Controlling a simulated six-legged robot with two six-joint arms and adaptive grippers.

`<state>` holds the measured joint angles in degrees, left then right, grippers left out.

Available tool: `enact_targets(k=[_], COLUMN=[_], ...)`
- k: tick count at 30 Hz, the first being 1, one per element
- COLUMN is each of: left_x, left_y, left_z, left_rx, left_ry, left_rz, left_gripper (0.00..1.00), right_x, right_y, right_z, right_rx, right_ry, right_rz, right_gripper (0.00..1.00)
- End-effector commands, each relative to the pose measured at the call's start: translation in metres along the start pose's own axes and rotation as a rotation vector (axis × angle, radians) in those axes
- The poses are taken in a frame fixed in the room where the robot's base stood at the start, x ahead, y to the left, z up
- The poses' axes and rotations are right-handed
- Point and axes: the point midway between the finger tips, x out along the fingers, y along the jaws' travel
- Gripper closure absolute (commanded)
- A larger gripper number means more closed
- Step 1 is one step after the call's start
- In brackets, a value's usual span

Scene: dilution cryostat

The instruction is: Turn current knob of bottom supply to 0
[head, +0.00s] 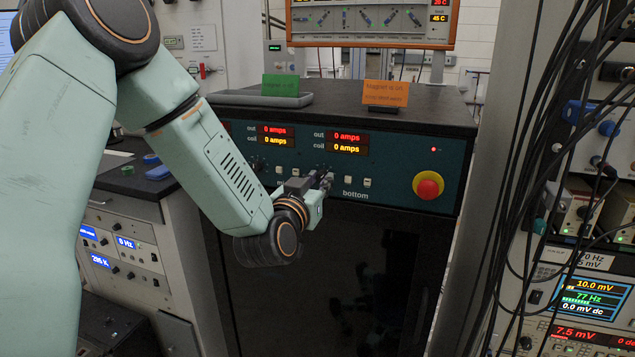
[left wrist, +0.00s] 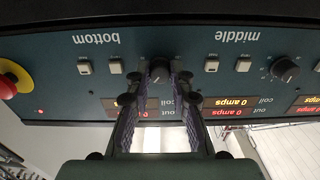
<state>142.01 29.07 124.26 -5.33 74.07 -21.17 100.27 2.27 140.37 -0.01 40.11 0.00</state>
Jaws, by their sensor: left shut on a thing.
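The teal supply panel (head: 390,165) carries the bottom supply at its right, above the "bottom" label. The bottom supply's displays (head: 347,143) read 0 amps for out and 0 amps for coil. My left gripper (head: 325,178) is at the panel front, just below these displays, and hides its knob in the head view. In the left wrist view, which is upside down, the dark current knob (left wrist: 159,68) sits between the fingertips of my left gripper (left wrist: 160,76), which is shut on it. The knob's pointer is not readable. My right gripper is not in view.
A red emergency button on a yellow base (head: 428,185) is right of the knob. Small white switches (left wrist: 100,67) sit close beside the gripper. The middle supply's knob (left wrist: 285,68) is apart. Black cables (head: 530,150) hang at the right.

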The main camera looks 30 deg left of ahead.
Motion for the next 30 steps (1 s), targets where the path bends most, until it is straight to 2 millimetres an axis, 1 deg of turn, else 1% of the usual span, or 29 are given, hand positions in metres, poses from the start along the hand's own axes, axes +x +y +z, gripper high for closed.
enact_targets(k=[6, 11, 17, 30], left_x=[0.000, 0.000, 0.000, 0.000], left_y=[0.000, -0.001, -0.001, 0.000], left_z=[0.001, 0.002, 0.003, 0.003], left_rx=[-0.008, -0.054, -0.179, -0.517], left_ry=[-0.003, -0.002, -0.001, -0.002], left_rz=[-0.001, -0.002, -0.003, -0.002], left_gripper=[1.00, 1.00, 1.00, 1.00], right_x=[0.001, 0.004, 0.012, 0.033], right_y=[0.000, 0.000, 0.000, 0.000], right_z=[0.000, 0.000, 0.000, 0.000], right_rx=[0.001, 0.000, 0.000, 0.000], right_ry=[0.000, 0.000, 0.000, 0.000], right_rz=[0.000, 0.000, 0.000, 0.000], right_gripper=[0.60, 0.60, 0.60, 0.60])
